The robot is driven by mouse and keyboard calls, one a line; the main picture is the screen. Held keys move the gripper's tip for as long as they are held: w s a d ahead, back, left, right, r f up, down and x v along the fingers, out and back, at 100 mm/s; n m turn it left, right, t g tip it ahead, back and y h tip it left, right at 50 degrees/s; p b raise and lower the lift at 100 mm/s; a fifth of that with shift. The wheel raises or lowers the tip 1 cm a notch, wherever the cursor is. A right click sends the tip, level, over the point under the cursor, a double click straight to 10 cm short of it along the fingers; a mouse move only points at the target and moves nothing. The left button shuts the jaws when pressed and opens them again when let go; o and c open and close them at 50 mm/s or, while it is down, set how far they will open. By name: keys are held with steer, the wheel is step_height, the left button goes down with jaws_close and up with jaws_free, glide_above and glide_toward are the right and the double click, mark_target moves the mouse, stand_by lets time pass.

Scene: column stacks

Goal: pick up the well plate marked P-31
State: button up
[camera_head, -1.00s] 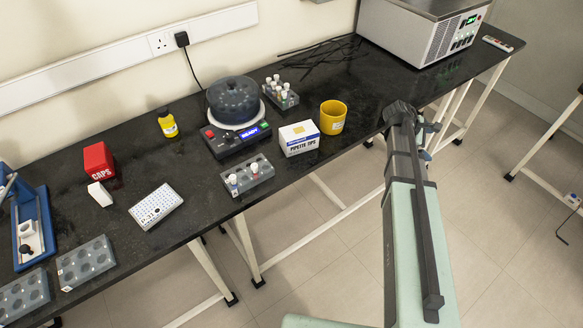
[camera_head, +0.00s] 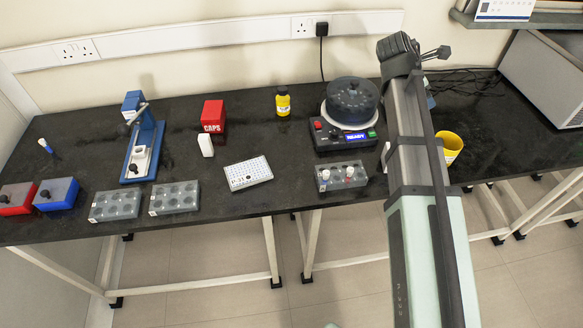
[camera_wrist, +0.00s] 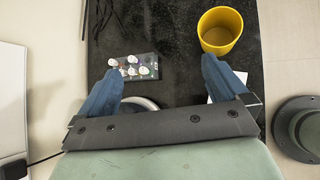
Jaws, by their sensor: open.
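The white well plate marked P-31 (camera_head: 248,173) lies flat on the black bench near its front edge, between a grey rack on its left and a rack with capped tubes on its right. My gripper (camera_wrist: 165,75) is open and empty in the wrist view, its two blue fingers apart above the bench, with a tube rack and a yellow cup beyond them. In the head view my arm rises on the right, far to the right of the plate, and mostly hides the gripper. The plate is not in the wrist view.
A tube rack (camera_head: 341,176) stands right of the plate, with the centrifuge (camera_head: 346,137) behind it. A grey empty rack (camera_head: 174,198) is to the left. A white block (camera_head: 206,145) and red CAPS box (camera_head: 213,116) stand behind. A yellow cup (camera_head: 450,146) is beside my arm.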

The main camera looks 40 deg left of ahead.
steer(key=s+a+f+g+y, duration=0.1)
steer(key=s+a+y, duration=0.1)
steer(key=s+a, duration=0.5)
steer(key=n+g+y, duration=0.2)
steer(key=g, duration=0.5)
glide_above(246, 170)
step_height(246, 170, down, 6)
steer(key=shift+f, duration=6.6)
steer(key=c, duration=0.8)
steer(key=shift+r, duration=0.1)
